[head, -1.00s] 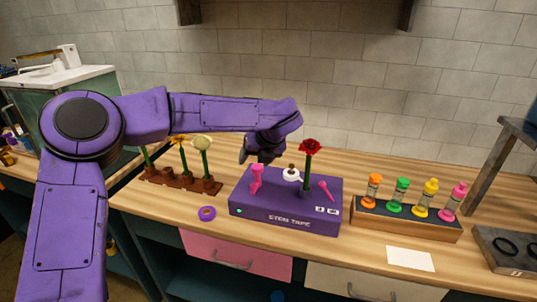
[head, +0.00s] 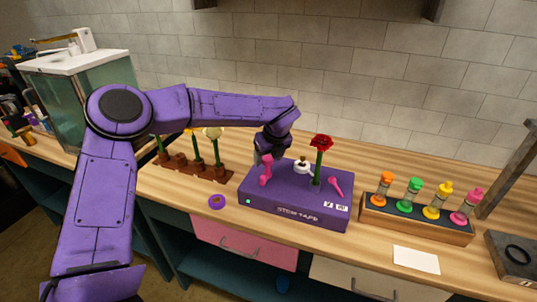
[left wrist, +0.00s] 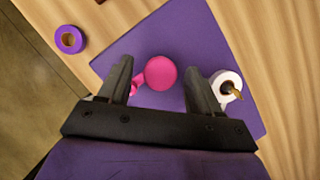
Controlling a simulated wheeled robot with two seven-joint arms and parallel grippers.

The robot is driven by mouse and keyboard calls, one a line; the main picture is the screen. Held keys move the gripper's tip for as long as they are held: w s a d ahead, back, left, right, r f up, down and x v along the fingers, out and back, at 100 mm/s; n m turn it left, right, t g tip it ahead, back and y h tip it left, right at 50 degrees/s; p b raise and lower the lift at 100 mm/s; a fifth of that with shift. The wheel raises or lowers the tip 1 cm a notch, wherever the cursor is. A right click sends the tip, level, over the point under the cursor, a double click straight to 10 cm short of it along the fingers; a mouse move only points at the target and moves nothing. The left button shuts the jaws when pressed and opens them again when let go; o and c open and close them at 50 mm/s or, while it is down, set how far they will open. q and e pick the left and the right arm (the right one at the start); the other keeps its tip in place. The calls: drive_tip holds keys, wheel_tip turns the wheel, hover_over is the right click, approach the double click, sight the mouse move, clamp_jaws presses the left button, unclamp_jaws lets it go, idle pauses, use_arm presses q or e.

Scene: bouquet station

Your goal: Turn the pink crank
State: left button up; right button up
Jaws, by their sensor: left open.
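The purple stem tape box (head: 290,212) sits on the wooden counter. The pink crank (head: 265,172) stands on its left part. In the left wrist view the crank's round pink knob (left wrist: 161,73) shows between the two fingers, with a gap on each side. My left gripper (head: 266,157) is open, just above and behind the crank in the head view. A small pink lever (head: 336,186) is on the box's right part. A red flower (head: 321,144) stands upright in the box. My right gripper is not in view.
A white roll (left wrist: 226,84) on the box is close beside the right finger in the left wrist view. A purple tape ring (head: 216,201) lies left of the box. Flowers in a brown holder (head: 212,178) stand behind left; a rack with coloured-top vials (head: 415,222) stands right.

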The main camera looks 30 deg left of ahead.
use_arm(q)
drive_tip(key=c, duration=1)
drive_tip(key=shift+c, duration=0.2)
